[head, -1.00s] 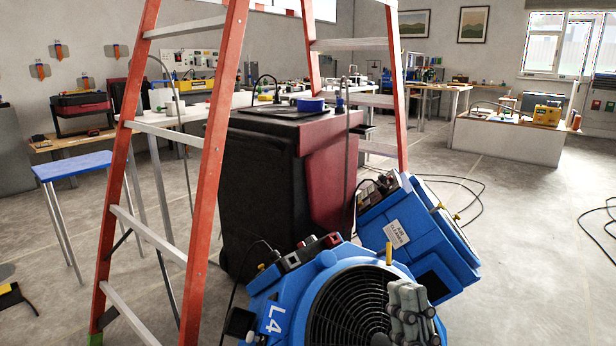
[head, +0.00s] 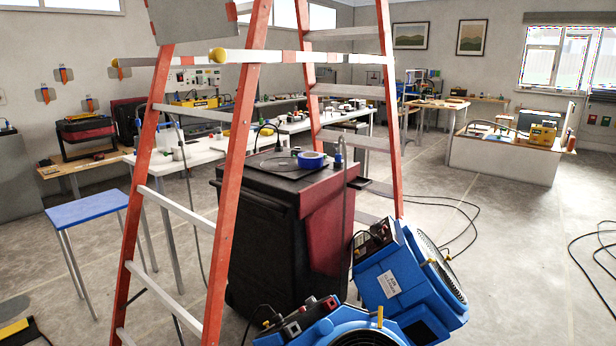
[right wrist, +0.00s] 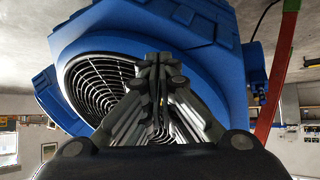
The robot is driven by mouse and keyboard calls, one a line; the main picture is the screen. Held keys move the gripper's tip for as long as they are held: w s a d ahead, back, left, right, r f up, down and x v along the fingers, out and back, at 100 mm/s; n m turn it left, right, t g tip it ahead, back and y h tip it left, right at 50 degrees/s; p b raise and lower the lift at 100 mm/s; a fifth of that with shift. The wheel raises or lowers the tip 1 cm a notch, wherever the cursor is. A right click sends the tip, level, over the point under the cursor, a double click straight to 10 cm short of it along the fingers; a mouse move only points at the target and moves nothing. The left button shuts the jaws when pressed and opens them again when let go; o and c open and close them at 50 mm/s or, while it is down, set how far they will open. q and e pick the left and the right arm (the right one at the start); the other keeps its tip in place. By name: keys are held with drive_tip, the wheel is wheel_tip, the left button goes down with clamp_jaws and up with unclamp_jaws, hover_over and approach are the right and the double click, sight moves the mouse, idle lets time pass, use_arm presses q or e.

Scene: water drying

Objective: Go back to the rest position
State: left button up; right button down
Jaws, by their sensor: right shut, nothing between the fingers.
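My right gripper (right wrist: 158,68) shows in the right wrist view, shut and empty. Behind its fingers is the round black grille of a blue fan (right wrist: 110,85); I cannot tell how far apart they are. In the head view no gripper shows. The top of the blue fan (head: 325,328) is at the bottom edge there, and a second blue machine (head: 405,285) leans beside it. My left gripper is out of view.
An orange ladder (head: 235,190) stands close in front, around a black and dark red cabinet (head: 265,230). A blue-topped stool (head: 88,206) is on the left. Cables (head: 465,215) lie on the right floor, which has open room (head: 510,270).

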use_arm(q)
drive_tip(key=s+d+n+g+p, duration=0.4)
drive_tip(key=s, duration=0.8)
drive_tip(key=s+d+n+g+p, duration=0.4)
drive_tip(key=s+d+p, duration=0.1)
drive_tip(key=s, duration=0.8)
use_arm(e)
drive_tip(key=s+d+f+g, duration=0.1)
drive_tip(key=s+d+g, duration=0.1)
drive_tip(key=s, duration=0.8)
drive_tip(key=s+d+f+g+h, duration=0.1)
drive_tip(key=s+d+f+g, duration=0.1)
drive_tip(key=s, duration=0.8)
drive_tip(key=s+d+f+g+h, duration=0.1)
drive_tip(key=s+g, duration=0.4)
drive_tip(key=s, duration=0.5)
drive_tip(key=d+f, duration=0.1)
drive_tip(key=d, duration=0.1)
drive_tip(key=shift+s+d, duration=0.3)
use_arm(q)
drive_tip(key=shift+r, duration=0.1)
